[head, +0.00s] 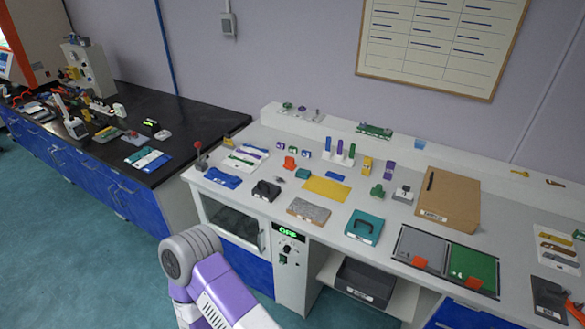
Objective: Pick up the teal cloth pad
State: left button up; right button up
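A flat teal item (364,227) lies on the white bench, near its front edge, right of the grey pad. It is squarish, with a dark loop-like shape on top and a small pale label at its front. I cannot tell for sure whether it is cloth. A much smaller teal block (303,174) sits further back, behind the grey pad. No gripper shows; only a purple and grey link of my arm rises at the bottom, in front of the bench and apart from both teal items.
A grey pad (309,211) and yellow sheet (327,189) lie left of the flat teal item. A grey-and-green tray (406,257) and brown box (447,199) are to its right. An open shelf with a dark bin (364,284) is below. A black-topped bench (118,167) stands left.

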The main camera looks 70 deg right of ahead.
aim_at(302, 174)
jog(key=z, duration=0.9)
jog(key=i, duration=1.05)
jog(key=z, duration=1.1)
